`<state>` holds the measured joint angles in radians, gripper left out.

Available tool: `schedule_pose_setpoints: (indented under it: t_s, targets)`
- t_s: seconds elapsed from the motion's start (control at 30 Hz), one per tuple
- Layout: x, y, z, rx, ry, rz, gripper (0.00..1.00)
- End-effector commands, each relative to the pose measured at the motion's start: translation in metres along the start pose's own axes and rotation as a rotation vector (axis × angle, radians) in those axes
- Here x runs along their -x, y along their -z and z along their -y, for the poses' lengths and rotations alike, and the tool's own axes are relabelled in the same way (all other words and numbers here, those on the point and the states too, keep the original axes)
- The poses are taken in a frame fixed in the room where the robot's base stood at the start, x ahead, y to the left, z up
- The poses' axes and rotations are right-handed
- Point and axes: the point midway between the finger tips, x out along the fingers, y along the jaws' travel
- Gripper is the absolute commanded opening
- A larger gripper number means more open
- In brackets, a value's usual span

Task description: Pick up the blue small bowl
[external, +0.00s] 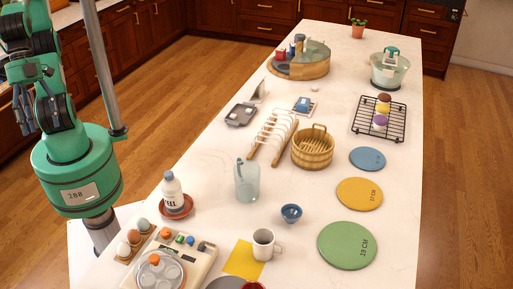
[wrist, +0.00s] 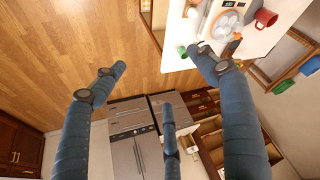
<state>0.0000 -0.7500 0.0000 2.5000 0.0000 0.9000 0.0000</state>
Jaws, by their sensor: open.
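The small blue bowl (external: 291,214) sits upright on the white counter in the external view, near its front middle. It stands right of a clear pitcher (external: 247,184) and behind and right of a white mug (external: 263,245). My gripper (external: 24,122) is at the far left, high up and well away from the bowl. Its fingers are spread and empty; they also show in the wrist view (wrist: 160,82). I cannot make out the bowl in the wrist view.
A white bottle stands on a red dish (external: 177,205), left of the pitcher. Coloured discs (external: 347,246) lie to the bowl's right. A wooden bucket (external: 313,149) and a rack (external: 274,134) are behind it. A yellow sheet (external: 240,262) and an appliance (external: 190,262) are in front. Bare counter surrounds the bowl.

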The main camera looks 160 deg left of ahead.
Motion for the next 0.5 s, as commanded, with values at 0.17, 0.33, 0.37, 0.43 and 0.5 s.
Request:
schedule_pose_setpoints:
  t_s: [0.17,0.33,0.37,0.43,0.5]
  targets:
    - [0.0,0.0,0.0,0.0,0.0,0.0,0.76]
    - [0.0001,0.0003,0.0001,0.0,0.0,0.0,0.76]
    - [0.0002,0.0007,0.0003,0.0,0.0,0.0,0.76]
    - [0.0005,0.0027,0.001,0.001,0.002,0.001,0.76]
    - [0.0011,0.0068,0.0026,0.004,0.004,0.003,0.76]
